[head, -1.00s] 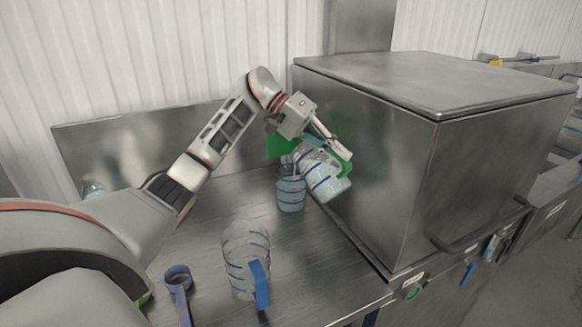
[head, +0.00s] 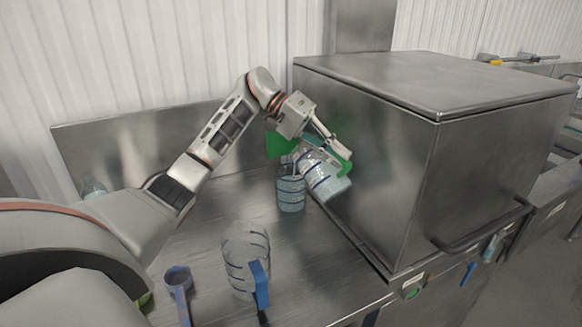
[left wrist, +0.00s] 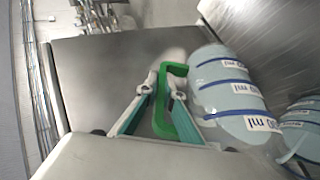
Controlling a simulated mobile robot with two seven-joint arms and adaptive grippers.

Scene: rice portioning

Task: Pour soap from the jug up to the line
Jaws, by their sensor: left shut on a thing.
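The jug (head: 323,178) is clear with blue lines and a green handle (left wrist: 162,98). It is tilted, mouth toward the left, above a smaller clear container (head: 291,192) with blue lines. This container stands upright on the steel counter, close to the big steel box, and holds pale blue contents. Whether liquid is flowing is too small to tell. My left gripper (head: 332,140) is shut on the jug's green handle. The left wrist view shows the jug (left wrist: 226,90) beside the fingers, with ml labels, and the container (left wrist: 302,128) at the right edge. My right gripper is out of view.
A clear jug with a blue handle (head: 261,284) stands on the front of the counter (head: 215,220). A blue scoop (head: 178,280) lies to its left. The large steel box (head: 375,150) bounds the right side. The counter's middle left is clear.

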